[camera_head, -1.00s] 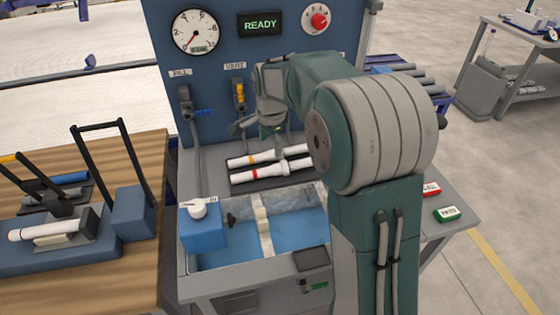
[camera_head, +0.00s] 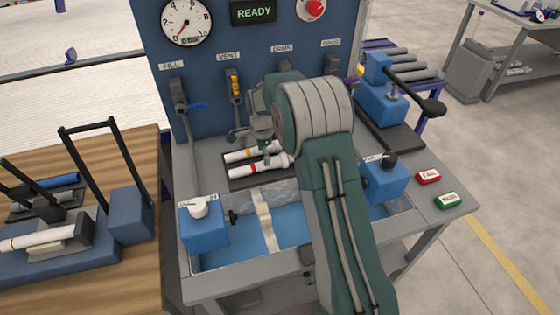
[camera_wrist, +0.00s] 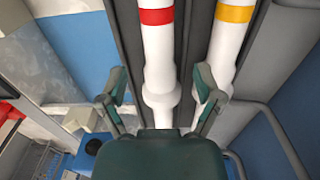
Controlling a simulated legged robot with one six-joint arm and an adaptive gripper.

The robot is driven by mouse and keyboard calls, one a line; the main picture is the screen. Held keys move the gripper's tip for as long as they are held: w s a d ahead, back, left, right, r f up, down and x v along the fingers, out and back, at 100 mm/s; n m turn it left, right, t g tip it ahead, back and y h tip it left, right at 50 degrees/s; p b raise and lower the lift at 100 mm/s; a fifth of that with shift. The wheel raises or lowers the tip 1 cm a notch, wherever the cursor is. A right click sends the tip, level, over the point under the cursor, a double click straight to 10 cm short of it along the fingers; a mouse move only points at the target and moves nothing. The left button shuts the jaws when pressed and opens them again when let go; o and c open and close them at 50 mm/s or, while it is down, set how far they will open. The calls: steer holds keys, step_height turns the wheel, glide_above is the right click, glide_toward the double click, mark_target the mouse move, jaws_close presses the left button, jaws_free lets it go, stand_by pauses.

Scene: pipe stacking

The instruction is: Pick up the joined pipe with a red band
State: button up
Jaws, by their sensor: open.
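The joined pipe with a red band (camera_head: 245,170) is white and lies in a dark rack (camera_head: 238,184) on the bench. In the wrist view this red-banded pipe (camera_wrist: 158,55) runs between my fingers, with its thicker joint collar near them. A second white pipe with a yellow band (camera_head: 238,157) lies parallel behind it; it also shows in the wrist view (camera_wrist: 229,40), close to my right finger. My gripper (camera_wrist: 160,84) is open, its fingers on either side of the red-banded pipe. In the head view my gripper (camera_head: 264,143) is partly hidden by my arm.
A blue panel with valves and a gauge (camera_head: 186,22) stands behind the rack. A water basin (camera_head: 285,235) lies in front, with blue blocks at its left (camera_head: 203,230) and right (camera_head: 383,180). A wooden table (camera_head: 140,255) with fixtures stands at left.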

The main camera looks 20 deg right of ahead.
steer(key=f, duration=0.4)
steer(key=shift+d+f, duration=0.3)
steer(key=shift+d, duration=0.05)
jaws_close()
steer(key=shift+r, duration=0.1)
